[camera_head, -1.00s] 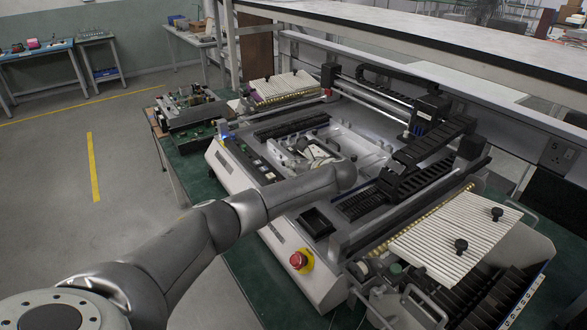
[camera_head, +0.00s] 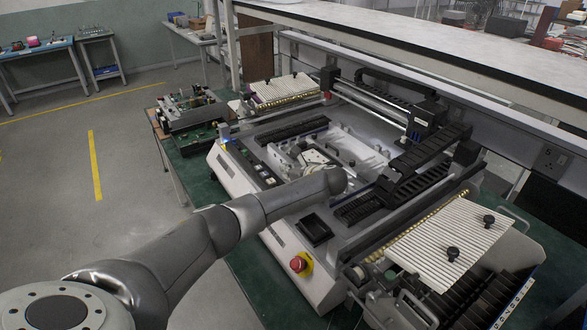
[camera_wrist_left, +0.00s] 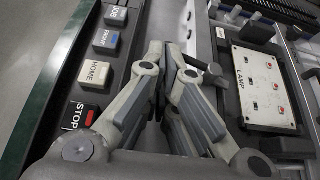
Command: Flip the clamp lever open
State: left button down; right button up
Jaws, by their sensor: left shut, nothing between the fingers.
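My left gripper (camera_head: 312,160) is over the front part of the machine bed in the head view, partly hidden by my own wrist. In the left wrist view its fingers (camera_wrist_left: 167,62) are together with nothing between them. A dark-ended bar (camera_wrist_left: 213,75), which looks like the clamp lever, is just right of the fingertips; I cannot tell whether they touch. To its right is a pale plate (camera_wrist_left: 262,85) with red dots and the letters "LAMP". The lever cannot be made out in the head view. My right gripper is not in view.
A button strip with STOP (camera_wrist_left: 78,115) and HOME (camera_wrist_left: 95,72) lies left of the fingers. A red emergency knob (camera_head: 298,264) is on the machine's front. The black gantry (camera_head: 425,120) stands behind and right of my gripper. A ribbed white tray (camera_head: 455,240) is at right.

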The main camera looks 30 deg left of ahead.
pick_arm(q)
jog(key=shift+w+a+r+p, duration=0.1)
jog(key=shift+a+p, duration=0.85)
jog(key=shift+p, duration=0.05)
jog(key=shift+w+a+p, duration=0.2)
jog(key=shift+w+a, duration=0.05)
jog(key=shift+a, duration=0.25)
jog(key=shift+w+a+p, duration=0.15)
jog(key=shift+w+a, duration=0.1)
jog(key=shift+a, duration=0.2)
jog(key=shift+w+a+p, duration=0.3)
jog(key=shift+w+p, duration=0.05)
jog(key=shift+p, duration=0.05)
jog(key=shift+a+m+t, duration=0.1)
jog(key=shift+m+t, duration=0.2)
jog(key=v, duration=1.2)
jog(key=shift+w, duration=0.15)
